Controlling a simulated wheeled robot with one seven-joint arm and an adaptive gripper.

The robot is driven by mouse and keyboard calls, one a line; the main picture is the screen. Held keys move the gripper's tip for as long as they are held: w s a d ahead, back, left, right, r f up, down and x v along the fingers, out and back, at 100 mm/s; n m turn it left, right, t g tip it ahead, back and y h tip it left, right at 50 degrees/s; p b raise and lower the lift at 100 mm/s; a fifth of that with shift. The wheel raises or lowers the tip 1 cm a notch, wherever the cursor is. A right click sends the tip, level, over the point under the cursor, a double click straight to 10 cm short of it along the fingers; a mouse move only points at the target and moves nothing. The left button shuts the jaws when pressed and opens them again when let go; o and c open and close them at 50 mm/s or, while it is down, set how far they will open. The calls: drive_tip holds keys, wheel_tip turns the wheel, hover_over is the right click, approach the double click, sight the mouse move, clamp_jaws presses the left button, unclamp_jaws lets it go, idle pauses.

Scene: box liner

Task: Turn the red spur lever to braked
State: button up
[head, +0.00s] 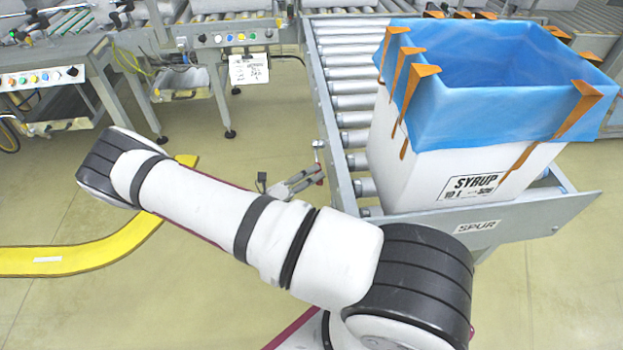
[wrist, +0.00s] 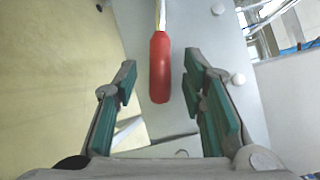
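The red spur lever (wrist: 160,68) shows in the wrist view as a red grip on a thin metal rod, against the grey side plate of the spur conveyor. My gripper (wrist: 159,72) is open, with its green-padded fingers on either side of the red grip. Clear gaps show on both sides, so neither finger appears to touch it. How deep the grip sits between the fingers is hard to tell. In the head view my gripper (head: 300,184) is small, beside the left rail of the spur; the lever's red grip is not clear there.
A white SYRUP box (head: 400,165) with a blue liner (head: 445,112) and orange clips stands on the spur rollers (head: 345,103). A SPUR label (head: 478,226) marks the end plate. A yellow curved floor strip (head: 80,255) lies left. Floor left of the spur is open.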

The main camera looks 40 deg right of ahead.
drive_tip(key=shift+d, duration=0.2)
drive_tip(key=shift+c, duration=0.3)
clamp_jaws()
drive_tip(key=shift+f, duration=0.1)
